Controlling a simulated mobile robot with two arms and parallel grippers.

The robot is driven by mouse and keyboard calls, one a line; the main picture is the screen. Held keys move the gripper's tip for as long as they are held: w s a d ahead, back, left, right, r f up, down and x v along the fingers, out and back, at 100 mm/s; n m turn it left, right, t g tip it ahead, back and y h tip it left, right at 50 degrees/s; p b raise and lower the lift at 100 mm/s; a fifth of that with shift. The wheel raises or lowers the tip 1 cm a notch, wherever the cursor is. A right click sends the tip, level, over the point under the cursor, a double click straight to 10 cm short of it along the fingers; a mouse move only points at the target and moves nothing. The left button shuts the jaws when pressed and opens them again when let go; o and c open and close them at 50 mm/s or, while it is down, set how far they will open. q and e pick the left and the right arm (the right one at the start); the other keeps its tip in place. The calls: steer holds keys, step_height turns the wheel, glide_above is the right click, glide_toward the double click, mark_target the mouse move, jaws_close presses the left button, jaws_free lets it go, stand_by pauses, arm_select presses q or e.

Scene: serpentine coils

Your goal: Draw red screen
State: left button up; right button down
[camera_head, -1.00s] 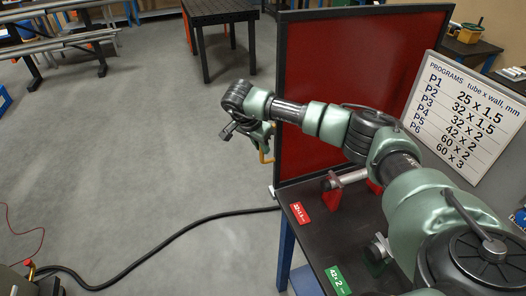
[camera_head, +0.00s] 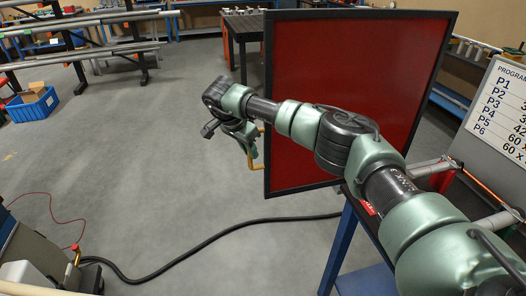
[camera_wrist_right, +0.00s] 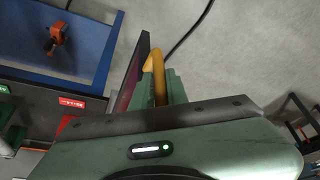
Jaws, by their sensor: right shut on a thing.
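The red screen (camera_head: 345,90) is a tall red panel in a black frame, standing upright right of centre in the head view. My right arm crosses in front of it. My right gripper (camera_head: 250,150) is at the screen's left edge, shut on its yellow handle (camera_head: 255,165). In the wrist view the yellow handle (camera_wrist_right: 157,75) runs between the green fingers of the right gripper (camera_wrist_right: 163,90), and the screen's dark frame (camera_wrist_right: 135,75) shows edge-on just left of them. The far side of the screen is hidden. My left gripper is not in view.
A dark-topped table with blue legs (camera_head: 338,248) stands at the lower right. A black cable (camera_head: 215,236) lies across the grey floor. The floor left of the screen is mostly open. A blue crate (camera_head: 34,104) and tube racks stand at the far left. A programs whiteboard (camera_head: 500,110) is at right.

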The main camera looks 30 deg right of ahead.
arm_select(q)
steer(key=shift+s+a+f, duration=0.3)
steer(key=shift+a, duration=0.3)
arm_select(e)
steer(key=a, duration=0.3)
steer(key=shift+w, duration=0.4)
steer(key=c, duration=1.4)
jaws_free()
arm_select(q)
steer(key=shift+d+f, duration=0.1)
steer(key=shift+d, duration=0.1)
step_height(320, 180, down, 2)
steer(key=b, duration=0.2)
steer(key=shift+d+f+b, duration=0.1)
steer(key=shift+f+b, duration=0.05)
steer(key=shift+b, duration=0.2)
arm_select(e)
steer(key=v, duration=0.7)
steer(key=shift+r, duration=0.35)
